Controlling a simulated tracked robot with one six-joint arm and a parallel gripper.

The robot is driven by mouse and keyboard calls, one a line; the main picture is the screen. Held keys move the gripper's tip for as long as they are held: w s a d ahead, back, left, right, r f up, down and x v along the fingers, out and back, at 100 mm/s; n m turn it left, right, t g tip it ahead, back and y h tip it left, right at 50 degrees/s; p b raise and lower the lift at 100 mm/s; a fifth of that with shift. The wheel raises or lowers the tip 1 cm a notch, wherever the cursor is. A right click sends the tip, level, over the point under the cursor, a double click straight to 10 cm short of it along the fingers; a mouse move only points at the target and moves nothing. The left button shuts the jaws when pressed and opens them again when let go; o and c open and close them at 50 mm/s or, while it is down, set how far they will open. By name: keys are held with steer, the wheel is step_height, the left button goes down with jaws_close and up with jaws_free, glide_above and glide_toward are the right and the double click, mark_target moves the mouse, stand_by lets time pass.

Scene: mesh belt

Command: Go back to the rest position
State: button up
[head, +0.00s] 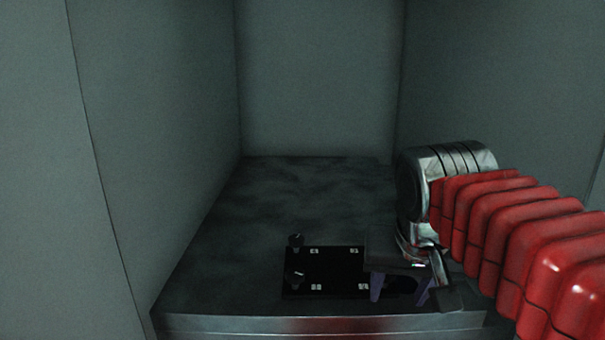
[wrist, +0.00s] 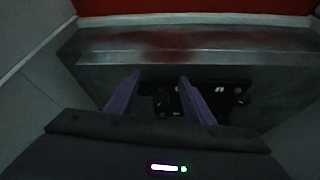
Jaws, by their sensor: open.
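My gripper (head: 400,296) is in the right part of the head view, its two purple fingers pointing down over the right end of a black plate. In the wrist view my gripper (wrist: 159,76) has its fingers apart, and I see nothing held between them. The black plate (head: 335,258) lies on a dark grey table and has small white square marks and dark knobs (head: 296,240). The plate (wrist: 222,87) also shows in the wrist view, beyond and partly behind the fingers. The gripper hides the plate's right end; I cannot tell whether the fingers touch it.
The dark table (head: 290,195) has a metal front edge (head: 300,323). Its back and left parts are bare. Grey walls (head: 160,110) stand close at the left, back (head: 318,75) and right (head: 500,80). In the wrist view a red surface (wrist: 190,6) shows along the top.

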steer(key=s+f+n, duration=0.2)
steer(key=s+f, duration=0.8)
steer(key=f, duration=0.2)
steer(key=shift+d+f+t+y, duration=0.25)
steer(key=shift+f+t+y, duration=0.05)
steer(key=shift+t+y, duration=0.1)
steer(key=shift+w+r, duration=0.1)
stand_by(1.5)
